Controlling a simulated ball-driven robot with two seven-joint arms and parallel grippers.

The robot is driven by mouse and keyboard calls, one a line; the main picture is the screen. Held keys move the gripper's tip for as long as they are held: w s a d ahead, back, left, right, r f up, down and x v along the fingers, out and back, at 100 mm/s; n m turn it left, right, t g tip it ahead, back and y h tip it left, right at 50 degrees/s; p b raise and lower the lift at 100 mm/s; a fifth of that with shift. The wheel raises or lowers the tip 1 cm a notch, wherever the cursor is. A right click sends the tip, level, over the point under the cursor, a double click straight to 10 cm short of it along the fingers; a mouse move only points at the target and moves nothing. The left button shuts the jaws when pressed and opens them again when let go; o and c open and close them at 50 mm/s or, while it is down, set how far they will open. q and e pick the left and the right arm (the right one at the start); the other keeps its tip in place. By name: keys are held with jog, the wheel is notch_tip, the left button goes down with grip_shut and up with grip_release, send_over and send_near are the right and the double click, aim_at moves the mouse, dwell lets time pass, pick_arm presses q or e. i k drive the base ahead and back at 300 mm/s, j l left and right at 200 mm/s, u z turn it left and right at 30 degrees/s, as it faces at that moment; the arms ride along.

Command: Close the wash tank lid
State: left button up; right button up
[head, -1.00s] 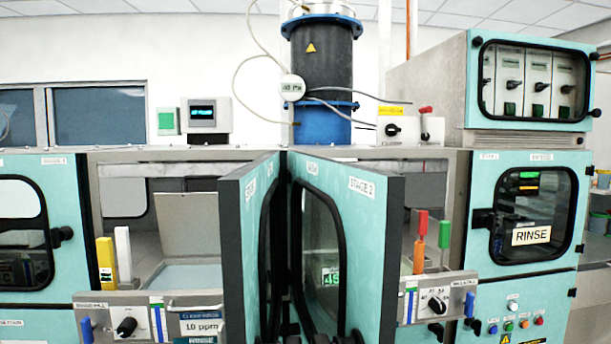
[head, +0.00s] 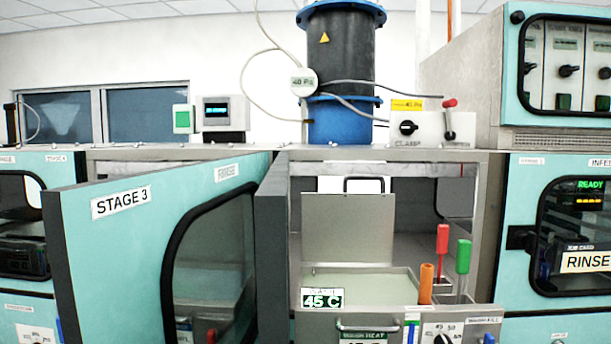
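The wash tank lid (head: 348,228) is a flat grey metal plate with a black handle at its top edge. It stands upright, open, at the back of the tank inside the middle bay. The open wash tank (head: 370,284) lies in front of it, with pale liquid or a pale surface inside and a 45 C display (head: 323,299) at its front left. Neither of my grippers is in view.
The Stage 3 door (head: 130,240) stands open at left, and a dark-edged door (head: 272,250) stands edge-on beside the bay. Orange (head: 426,284), red (head: 442,240) and green (head: 463,257) handles rise at the tank's right. The bay's front is open.

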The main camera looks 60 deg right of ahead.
aim_at(344, 227)
jog(key=k+l+u, duration=0.4)
jog(key=k+l, duration=0.25)
jog(key=l, duration=0.4)
jog(key=k+l+u, duration=0.4)
jog(key=k+l, duration=0.35)
jog(key=l, duration=0.1)
